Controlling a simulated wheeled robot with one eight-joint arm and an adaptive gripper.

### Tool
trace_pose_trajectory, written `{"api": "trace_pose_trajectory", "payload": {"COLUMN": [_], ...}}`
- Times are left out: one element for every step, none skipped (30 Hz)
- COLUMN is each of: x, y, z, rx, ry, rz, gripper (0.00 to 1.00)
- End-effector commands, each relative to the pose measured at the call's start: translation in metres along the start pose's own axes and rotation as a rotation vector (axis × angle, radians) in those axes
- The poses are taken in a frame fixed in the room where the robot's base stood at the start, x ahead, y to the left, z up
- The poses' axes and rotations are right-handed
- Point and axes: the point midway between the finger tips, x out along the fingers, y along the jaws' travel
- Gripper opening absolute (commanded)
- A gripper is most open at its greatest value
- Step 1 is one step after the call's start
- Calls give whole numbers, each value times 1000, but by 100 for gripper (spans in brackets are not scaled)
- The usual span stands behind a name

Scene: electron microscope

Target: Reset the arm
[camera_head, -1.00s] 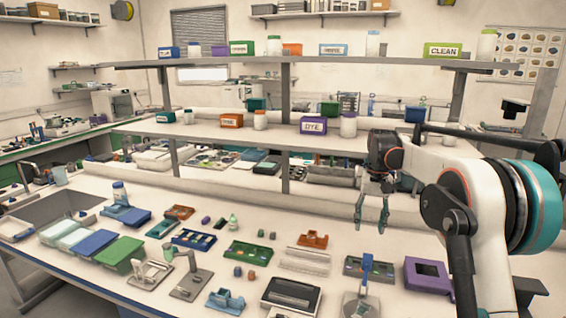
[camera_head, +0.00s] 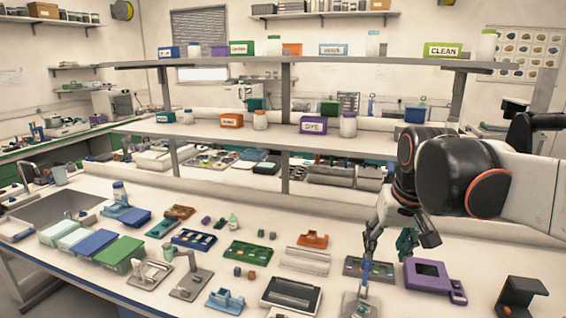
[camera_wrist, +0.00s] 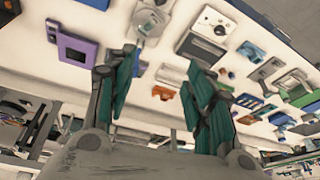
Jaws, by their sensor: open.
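My gripper (camera_head: 388,245) hangs at the right side of the bench, its teal-padded fingers spread apart with nothing between them. The purple device also shows in the wrist view (camera_wrist: 76,50). My arm reaches in from the right edge of the head view.
The white bench (camera_head: 330,232) carries a black-topped box (camera_head: 291,294), an orange holder (camera_head: 313,240), a black stand (camera_head: 520,296) and coloured boxes at left. A two-level shelf (camera_head: 290,62) with labelled bins such as the DYE box (camera_head: 313,125) stands behind.

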Motion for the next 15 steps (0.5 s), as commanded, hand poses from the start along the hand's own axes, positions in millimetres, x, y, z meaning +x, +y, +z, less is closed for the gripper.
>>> {"api": "trace_pose_trajectory", "payload": {"x": [-2, -3, -3, -4, -4, -3, -2, -1, 1, 2, 4, 7, 9, 12, 15], "y": [0, 0, 0, -1, -1, -1, -1, 0, 0, 0, 0, 1, 1, 1, 2], "z": [17, 25, 37, 45, 54, 65, 74, 82, 93, 101, 110, 120, 128, 134, 143], "rx": [-8, -13, -19, -23, -28, -35, -40, -45, -52, -57, -62, -68, -72, -76, -81], "ry": [21, 36, 54, 69, 83, 102, 116, 131, 149, 164, 177, 196, 208, 221, 235], "rz": [-1, -1, -2, -2, -3, -3, -4, -4, -4, -4, -5, -5, -5, -5, -5], "gripper": [48, 48, 48, 48, 48, 48, 48, 48, 48, 48, 48, 48, 48, 48, 48]}}
